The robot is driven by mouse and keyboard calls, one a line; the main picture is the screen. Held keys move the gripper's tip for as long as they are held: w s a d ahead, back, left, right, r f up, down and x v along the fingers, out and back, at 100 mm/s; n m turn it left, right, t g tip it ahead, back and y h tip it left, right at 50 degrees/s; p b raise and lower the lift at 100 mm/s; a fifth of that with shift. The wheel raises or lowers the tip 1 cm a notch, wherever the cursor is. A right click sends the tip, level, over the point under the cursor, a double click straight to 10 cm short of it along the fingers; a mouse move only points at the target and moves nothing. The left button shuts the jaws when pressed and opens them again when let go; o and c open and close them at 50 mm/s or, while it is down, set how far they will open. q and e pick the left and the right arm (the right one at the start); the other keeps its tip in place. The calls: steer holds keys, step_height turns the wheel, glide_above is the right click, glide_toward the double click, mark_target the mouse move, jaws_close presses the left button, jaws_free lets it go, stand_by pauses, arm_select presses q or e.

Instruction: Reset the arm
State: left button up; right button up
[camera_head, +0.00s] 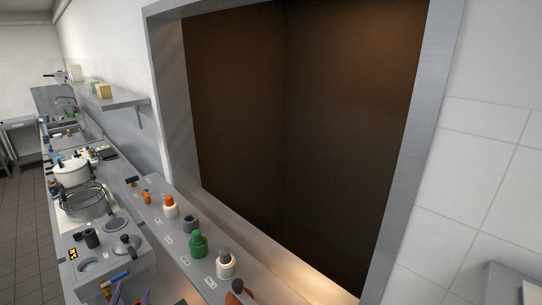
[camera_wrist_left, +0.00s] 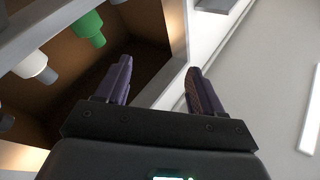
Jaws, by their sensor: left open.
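My left gripper (camera_head: 131,293) shows at the bottom edge of the head view, with only its purple fingertips in the picture. In the left wrist view, its two purple fingers (camera_wrist_left: 158,72) stand apart with nothing between them. Most of my left arm is out of the head view. My right gripper is in neither view.
A metal ledge with a green bottle (camera_head: 198,244), a white bottle with a grey cap (camera_head: 226,264) and other bottles runs below the large dark opening (camera_head: 290,130). A steel pot (camera_head: 85,201) and a white pot (camera_head: 71,173) stand on the counter at left. A shelf (camera_head: 112,99) hangs above.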

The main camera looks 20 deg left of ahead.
arm_select(q)
steer(key=s+d+f+m+g+h, duration=0.1)
steer(key=d+f+g+h, duration=0.3)
steer(key=d, duration=0.3)
steer(key=s+d+f+m+g+h, duration=0.1)
steer(key=s+d+f+g, duration=0.1)
steer(key=d+f+g, duration=0.35)
steer(key=s+d+f+m+g+h, duration=0.1)
steer(key=s+d+m+g, duration=0.4)
steer(key=s+d, duration=0.75)
steer(key=s+d+f+n+h, duration=0.1)
steer(key=s+d+n+h, duration=0.2)
steer(key=d, duration=0.4)
step_height(320, 180, down, 10)
steer(key=w+f+n+b, duration=0.1)
steer(key=n+b, duration=0.1)
steer(key=b, duration=0.8)
step_height(320, 180, up, 16)
steer(key=p, duration=1.5)
steer(key=shift+w+d+r+g+p, duration=0.2)
steer(key=shift+g+p, duration=0.15)
steer(key=shift+g, duration=0.1)
